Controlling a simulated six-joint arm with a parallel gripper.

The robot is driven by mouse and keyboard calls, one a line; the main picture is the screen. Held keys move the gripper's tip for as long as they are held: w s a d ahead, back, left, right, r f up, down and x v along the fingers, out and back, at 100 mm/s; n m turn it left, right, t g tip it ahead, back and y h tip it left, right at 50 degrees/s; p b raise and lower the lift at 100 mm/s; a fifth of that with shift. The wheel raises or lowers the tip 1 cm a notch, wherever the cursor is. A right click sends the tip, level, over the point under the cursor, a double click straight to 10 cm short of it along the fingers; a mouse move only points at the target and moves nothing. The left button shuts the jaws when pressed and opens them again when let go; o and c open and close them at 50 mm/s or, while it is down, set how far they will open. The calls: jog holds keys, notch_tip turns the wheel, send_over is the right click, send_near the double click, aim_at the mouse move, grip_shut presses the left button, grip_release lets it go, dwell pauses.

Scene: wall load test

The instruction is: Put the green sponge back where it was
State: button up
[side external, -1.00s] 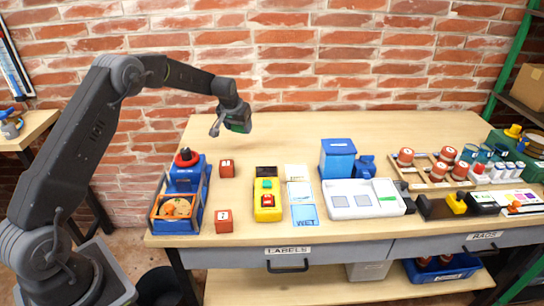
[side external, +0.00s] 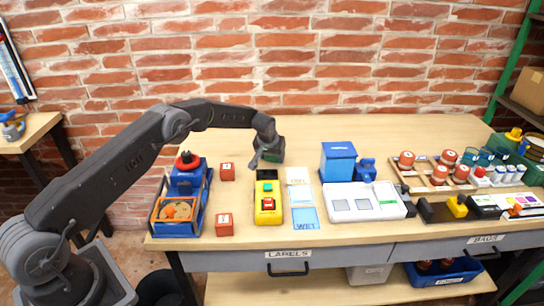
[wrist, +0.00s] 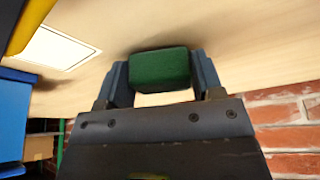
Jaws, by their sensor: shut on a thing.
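The green sponge (wrist: 160,69) sits between the two fingers of my gripper (wrist: 161,76) in the wrist view, and the fingers are shut on it. In the side view my gripper (side external: 268,156) is low over the back part of the table, behind the yellow box with the red and green top (side external: 268,203) and the cards. The sponge is mostly dark and partly hidden by the gripper there. I cannot tell whether it touches the table. A white card (side external: 298,175) lies in front and to the right of it; it also shows in the wrist view (wrist: 52,47).
A blue card marked WET (side external: 305,217) lies near the front edge. A blue bin (side external: 338,162) and a white tray (side external: 363,211) stand to the right. Two red blocks (side external: 227,172) and a blue caddy (side external: 204,211) are to the left. The table behind is clear.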

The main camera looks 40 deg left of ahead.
jog(key=shift+f, duration=0.2)
jog(key=o, duration=0.8)
jog(key=shift+o, duration=0.2)
jog(key=v, duration=1.2)
jog(key=shift+r, duration=0.15)
